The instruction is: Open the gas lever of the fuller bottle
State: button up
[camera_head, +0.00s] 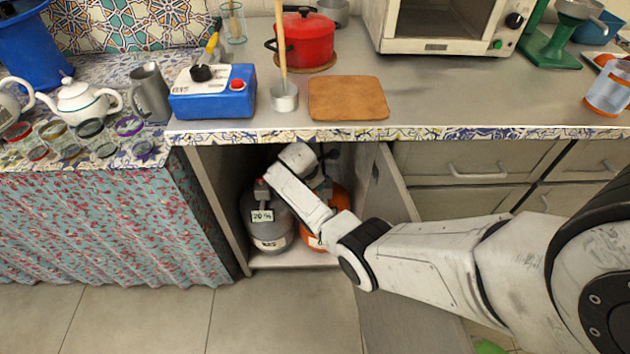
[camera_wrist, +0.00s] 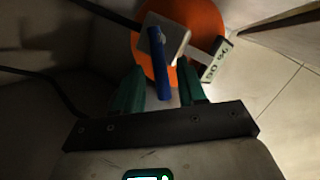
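An orange gas bottle (camera_head: 338,197) stands in the open cabinet, partly hidden behind my arm. In the wrist view the orange bottle (camera_wrist: 205,22) shows from above, with a grey valve block, a blue lever (camera_wrist: 157,60) and a tilted label (camera_wrist: 217,62) that I cannot read surely. A grey gas bottle (camera_head: 270,228) stands left of it, with a "20 %" label (camera_head: 262,216) and a red part on top. My gripper (camera_wrist: 160,78) is open, its green fingers on either side of the blue lever's near end in the picture; contact cannot be told. The fingers are hidden in the head view.
The cabinet's left wall (camera_head: 213,205) and open door (camera_head: 393,190) flank the bottles, with the counter edge (camera_head: 400,133) above. Dark hoses (camera_wrist: 45,82) run at left in the wrist view. A flowered curtain (camera_head: 110,225) hangs left; the floor in front is clear.

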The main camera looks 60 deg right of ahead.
grip_shut()
